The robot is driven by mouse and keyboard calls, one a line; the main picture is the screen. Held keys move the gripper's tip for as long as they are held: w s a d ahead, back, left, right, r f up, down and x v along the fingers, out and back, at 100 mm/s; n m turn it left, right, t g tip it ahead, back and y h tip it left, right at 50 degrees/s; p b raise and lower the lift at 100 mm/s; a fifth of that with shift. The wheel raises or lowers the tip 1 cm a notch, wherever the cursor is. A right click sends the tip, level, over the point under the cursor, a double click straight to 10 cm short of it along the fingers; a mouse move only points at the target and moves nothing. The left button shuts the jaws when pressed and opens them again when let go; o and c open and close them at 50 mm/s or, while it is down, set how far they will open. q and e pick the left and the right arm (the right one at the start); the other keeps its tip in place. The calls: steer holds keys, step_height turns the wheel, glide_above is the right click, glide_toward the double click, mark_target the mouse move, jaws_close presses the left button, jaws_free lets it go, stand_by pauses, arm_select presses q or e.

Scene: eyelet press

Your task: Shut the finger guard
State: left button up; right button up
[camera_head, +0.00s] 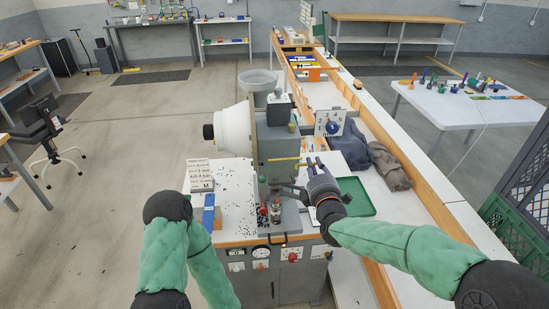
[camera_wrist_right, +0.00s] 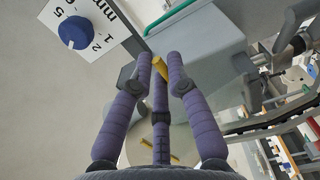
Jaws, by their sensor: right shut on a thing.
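The eyelet press (camera_head: 275,140) stands on the bench in the middle of the head view, with a white drum on its left side. A thin yellow bar (camera_head: 284,159) sticks out across its front; I take it to be part of the finger guard, but the guard's outline is not clear. My right gripper (camera_head: 313,164) is at the press's right side. In the right wrist view its purple fingers (camera_wrist_right: 160,70) are closed around a short yellow piece (camera_wrist_right: 161,65), whose ends show between the fingertips. My left arm shows at the lower left; its gripper is out of frame.
A dial plate with a blue knob (camera_head: 333,127) is just behind my right gripper; the knob is also close in the wrist view (camera_wrist_right: 73,32). A green tray (camera_head: 356,196) lies right of the press. A blue item (camera_head: 208,214) and small dark bits lie on the left.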

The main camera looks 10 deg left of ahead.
steer(key=shift+s+d+f, duration=0.25)
steer(key=shift+s+f, duration=0.35)
steer(key=shift+s, duration=0.2)
steer(key=shift+f, duration=0.1)
steer(key=shift+s+d+f+b, duration=0.15)
steer(key=shift+s+b, duration=0.05)
steer(key=shift+s, duration=0.25)
steer(key=shift+s+d+f+b, duration=0.15)
steer(key=shift+s+b, duration=0.05)
steer(key=shift+s, duration=0.2)
steer(key=shift+s+d+f+b, duration=0.2)
steer(key=shift+s+f+b, duration=0.15)
steer(key=shift+s+b, duration=0.25)
